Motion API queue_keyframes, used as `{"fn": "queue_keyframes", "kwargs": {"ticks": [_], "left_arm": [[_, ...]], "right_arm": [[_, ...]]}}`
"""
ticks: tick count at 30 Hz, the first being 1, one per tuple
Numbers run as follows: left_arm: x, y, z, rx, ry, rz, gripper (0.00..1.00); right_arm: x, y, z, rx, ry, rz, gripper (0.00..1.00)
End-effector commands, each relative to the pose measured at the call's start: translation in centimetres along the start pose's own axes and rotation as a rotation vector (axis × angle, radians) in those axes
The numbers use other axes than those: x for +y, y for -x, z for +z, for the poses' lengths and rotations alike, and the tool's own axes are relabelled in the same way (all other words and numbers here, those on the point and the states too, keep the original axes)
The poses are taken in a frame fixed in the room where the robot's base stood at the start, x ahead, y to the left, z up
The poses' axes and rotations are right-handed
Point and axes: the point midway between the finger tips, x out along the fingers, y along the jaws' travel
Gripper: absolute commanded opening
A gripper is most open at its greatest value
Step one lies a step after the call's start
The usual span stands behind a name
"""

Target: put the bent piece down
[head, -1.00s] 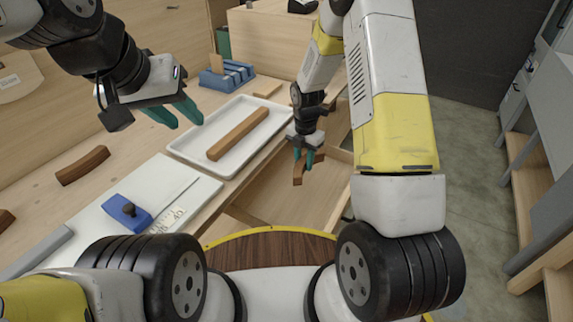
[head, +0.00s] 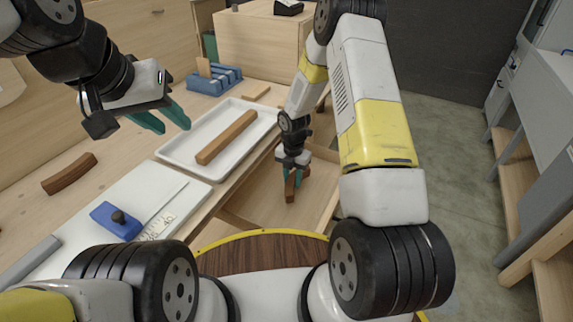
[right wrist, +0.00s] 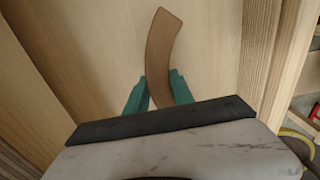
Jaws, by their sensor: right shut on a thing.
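The bent piece, a curved brown wooden part, is held in my right gripper (head: 292,173). In the head view its lower end (head: 290,190) hangs below the fingers, over a light wooden open box or drawer. In the right wrist view the bent piece (right wrist: 161,55) rises between the two green fingers (right wrist: 158,92), with pale wood behind it. I cannot tell whether it touches the wood below. My left gripper (head: 165,118) is open and empty above the bench, left of the white tray.
A white tray (head: 168,152) on the bench holds a straight brown bar (head: 226,137). Another curved brown piece (head: 69,174) lies at the left. A blue block tool (head: 116,221) sits on a white board, and a blue rack (head: 214,80) stands behind the tray.

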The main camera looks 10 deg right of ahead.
Motion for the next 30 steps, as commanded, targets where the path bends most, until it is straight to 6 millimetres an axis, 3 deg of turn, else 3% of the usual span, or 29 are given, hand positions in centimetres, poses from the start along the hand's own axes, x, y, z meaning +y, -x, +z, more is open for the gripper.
{"fn": "queue_keyframes", "kwargs": {"ticks": [6,17,18,20,30], "left_arm": [[0.0,0.0,0.0,0.000,0.000,0.000,0.34],[0.0,0.0,0.0,0.000,0.000,0.000,0.34],[0.0,0.0,0.0,0.000,0.000,0.000,0.34],[0.0,0.0,0.0,0.000,0.000,0.000,0.34],[0.0,0.0,0.0,0.000,0.000,0.000,0.34]], "right_arm": [[0.1,-2.9,-0.1,0.000,0.001,0.000,0.00],[0.0,-3.3,0.0,0.000,0.001,0.000,0.00],[0.0,-3.2,0.0,0.000,0.001,0.000,0.37],[0.0,-3.2,0.0,0.000,0.001,0.000,0.49],[0.0,-3.1,0.0,0.000,0.000,0.000,0.51]]}}
